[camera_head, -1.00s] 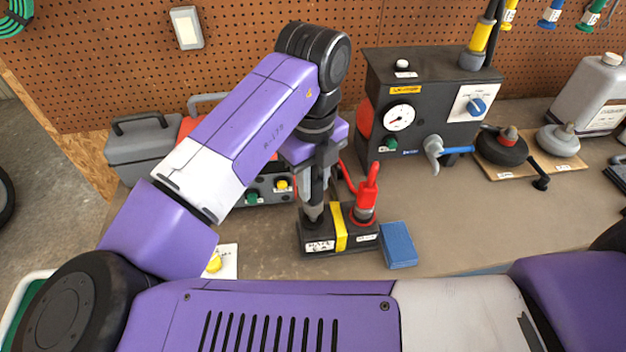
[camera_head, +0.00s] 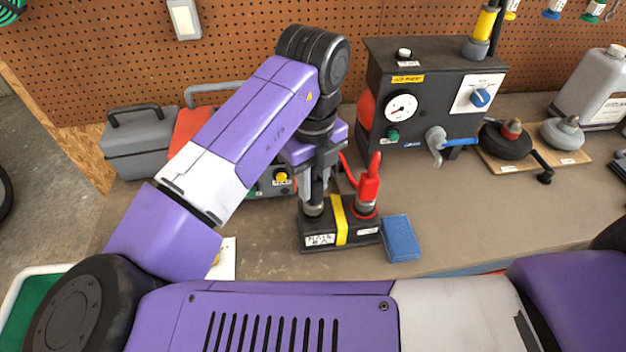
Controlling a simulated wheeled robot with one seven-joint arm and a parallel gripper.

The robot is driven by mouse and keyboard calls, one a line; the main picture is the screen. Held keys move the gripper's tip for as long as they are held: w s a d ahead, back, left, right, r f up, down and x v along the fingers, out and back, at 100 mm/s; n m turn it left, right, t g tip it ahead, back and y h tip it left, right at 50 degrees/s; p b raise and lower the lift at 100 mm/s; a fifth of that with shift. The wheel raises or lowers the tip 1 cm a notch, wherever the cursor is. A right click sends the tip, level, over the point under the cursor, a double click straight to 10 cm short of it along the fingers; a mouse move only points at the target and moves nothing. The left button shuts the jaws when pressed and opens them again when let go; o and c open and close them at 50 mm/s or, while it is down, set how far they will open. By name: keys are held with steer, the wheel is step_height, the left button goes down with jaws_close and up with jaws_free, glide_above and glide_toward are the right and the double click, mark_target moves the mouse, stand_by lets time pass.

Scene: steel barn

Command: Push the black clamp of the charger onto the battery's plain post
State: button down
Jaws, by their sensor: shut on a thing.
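The battery (camera_head: 358,229) is a low black block with a yellow strap and white labels, on the bench. The red clamp (camera_head: 369,187) stands upright on its right post, which has a red ring. My gripper (camera_head: 316,196) points straight down over the left, plain post. It is shut on the black clamp (camera_head: 313,209), whose lower end is at the top of that post. My fingers and wrist hide much of the clamp, so I cannot tell how far down it sits. The charger (camera_head: 271,184), with green and yellow knobs, stands behind, partly hidden by my arm.
A blue block (camera_head: 400,238) lies close to the battery's right side. A black gauge box (camera_head: 425,95) with a grey tap stands behind on the right. A grey toolbox (camera_head: 140,148) is at the back left. Bench right of the blue block is clear.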

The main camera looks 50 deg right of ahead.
steer(key=shift+f+b, duration=0.4)
steer(key=shift+f, duration=0.15)
steer(key=c, duration=1.1)
jaws_free()
steer(key=shift+o, duration=0.2)
steer(key=shift+r, duration=3.9)
step_height(320, 180, up, 5)
steer(key=p, duration=0.4)
